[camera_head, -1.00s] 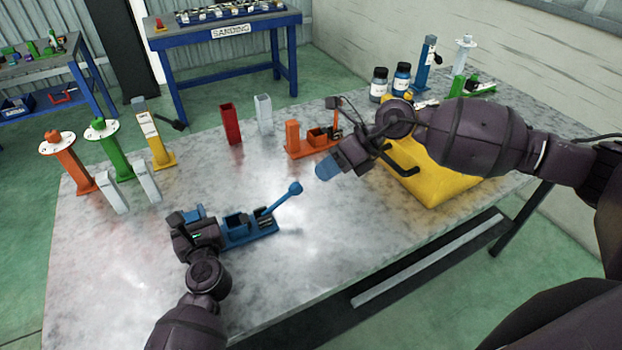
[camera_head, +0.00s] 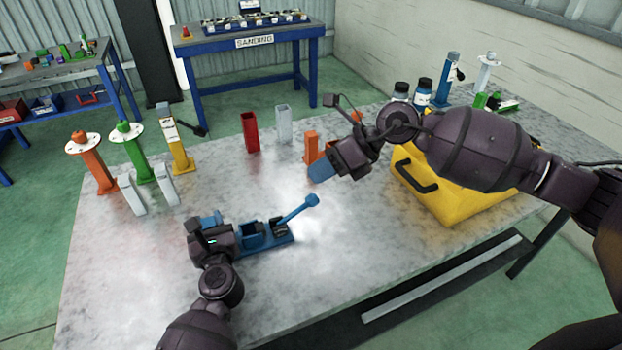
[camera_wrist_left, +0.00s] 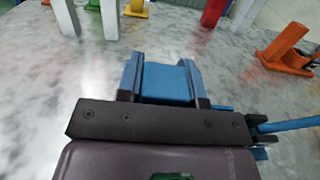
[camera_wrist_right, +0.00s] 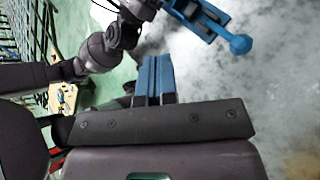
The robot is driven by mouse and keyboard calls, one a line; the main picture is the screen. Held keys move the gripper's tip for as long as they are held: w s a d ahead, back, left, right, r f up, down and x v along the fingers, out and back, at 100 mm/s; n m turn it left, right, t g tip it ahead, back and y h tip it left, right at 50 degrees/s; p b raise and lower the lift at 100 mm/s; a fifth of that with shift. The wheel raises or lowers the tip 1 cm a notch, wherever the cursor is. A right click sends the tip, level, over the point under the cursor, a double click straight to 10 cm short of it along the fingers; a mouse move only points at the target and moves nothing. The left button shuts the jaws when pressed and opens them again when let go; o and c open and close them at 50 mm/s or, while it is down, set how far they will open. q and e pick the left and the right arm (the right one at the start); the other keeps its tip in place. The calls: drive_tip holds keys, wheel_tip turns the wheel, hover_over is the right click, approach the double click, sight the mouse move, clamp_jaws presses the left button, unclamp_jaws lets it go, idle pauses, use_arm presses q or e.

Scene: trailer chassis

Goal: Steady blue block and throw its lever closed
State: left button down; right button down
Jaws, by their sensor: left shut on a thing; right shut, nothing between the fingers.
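The blue block (camera_head: 265,236) sits on the metal table, with its blue lever (camera_head: 294,210) slanting up to the right and ending in a round knob (camera_head: 312,200). My left gripper (camera_head: 215,226) is shut on the block's left end; the left wrist view shows blue block material (camera_wrist_left: 166,82) between its fingers. My right gripper (camera_head: 322,170) is shut and empty, just above and slightly right of the knob, apart from it. In the right wrist view its blue fingertips (camera_wrist_right: 155,76) are together, and the lever knob (camera_wrist_right: 240,45) is at upper right.
An orange block (camera_head: 312,148) stands behind my right gripper, partly hidden. A yellow case (camera_head: 450,200) lies to the right under my right arm. Red (camera_head: 249,132) and white (camera_head: 284,125) holders stand farther back. Orange, green and yellow stands are at left. The front table surface is clear.

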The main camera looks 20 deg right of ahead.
drive_tip(key=a+r+m, duration=0.1)
drive_tip(key=a, duration=0.2)
drive_tip(key=m+h, duration=0.8)
drive_tip(key=m, duration=1.6)
approach(311, 204)
wheel_tip(311, 204, down, 3)
drive_tip(key=s+a, duration=0.2)
drive_tip(key=shift+t, duration=0.3)
drive_tip(key=shift+w+d+f, duration=0.15)
drive_tip(key=shift+w+f, duration=0.55)
drive_tip(key=shift+f, duration=0.1)
drive_tip(key=shift+w+d+f, duration=0.15)
drive_tip(key=shift+w+f, duration=0.55)
drive_tip(key=shift+f, duration=0.1)
